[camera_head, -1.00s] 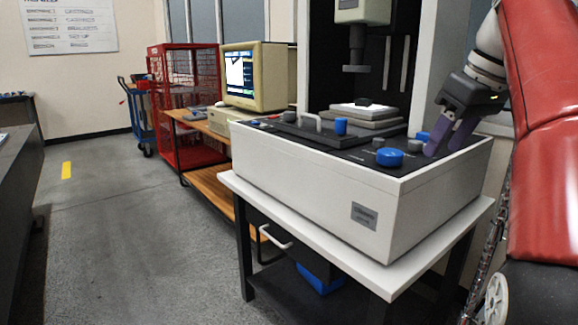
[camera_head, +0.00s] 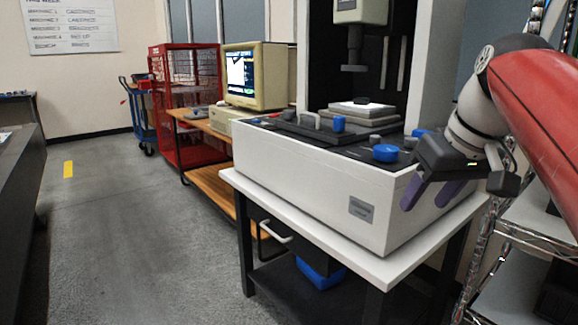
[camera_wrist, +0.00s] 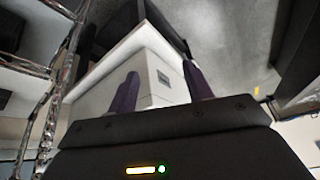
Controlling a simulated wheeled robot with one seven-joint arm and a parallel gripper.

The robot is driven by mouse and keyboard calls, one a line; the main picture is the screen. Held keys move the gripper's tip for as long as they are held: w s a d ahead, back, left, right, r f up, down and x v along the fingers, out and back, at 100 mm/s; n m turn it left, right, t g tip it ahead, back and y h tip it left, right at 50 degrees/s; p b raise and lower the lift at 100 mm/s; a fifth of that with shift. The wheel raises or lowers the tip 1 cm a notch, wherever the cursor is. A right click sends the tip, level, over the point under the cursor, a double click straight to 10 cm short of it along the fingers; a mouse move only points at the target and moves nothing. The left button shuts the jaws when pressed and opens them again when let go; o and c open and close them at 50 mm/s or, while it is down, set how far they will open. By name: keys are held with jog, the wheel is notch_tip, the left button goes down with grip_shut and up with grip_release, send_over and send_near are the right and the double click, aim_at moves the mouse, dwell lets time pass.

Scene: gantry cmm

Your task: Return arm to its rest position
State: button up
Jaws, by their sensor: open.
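My gripper (camera_head: 428,196) is in the head view at the right, in front of the right end of the white measuring machine (camera_head: 300,182). Its two purple fingers are apart, with nothing between them. The wrist view also shows the open fingers (camera_wrist: 160,92), with the machine's white housing beyond them. My red and white arm reaches in from the right edge. The machine stands on a white-topped table (camera_head: 385,268). Blue knobs (camera_head: 385,153) sit on its dark deck. Whether the fingers touch the housing is hard to tell, but they look clear of it.
A wire shelf rack (camera_head: 500,235) stands close on the right, near my arm. A computer monitor (camera_head: 254,76) on a wooden bench, a red cage (camera_head: 180,108) and a blue cart (camera_head: 140,115) are further back. The grey floor (camera_head: 110,235) at left is open.

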jog(key=s+a+f+m, duration=0.1)
jog(key=s+a+f, duration=0.1)
jog(key=s+f, duration=0.2)
jog(key=s+a+f+h, duration=0.1)
jog(key=s+f, duration=0.4)
jog(key=f, duration=0.6)
jog(key=s+a+f+m+t, duration=0.1)
jog(key=s+a+f, duration=0.2)
jog(key=f, duration=0.5)
jog(key=shift+s+m+h, duration=0.3)
jog(key=shift+s+h, duration=0.1)
jog(key=shift+s, duration=0.25)
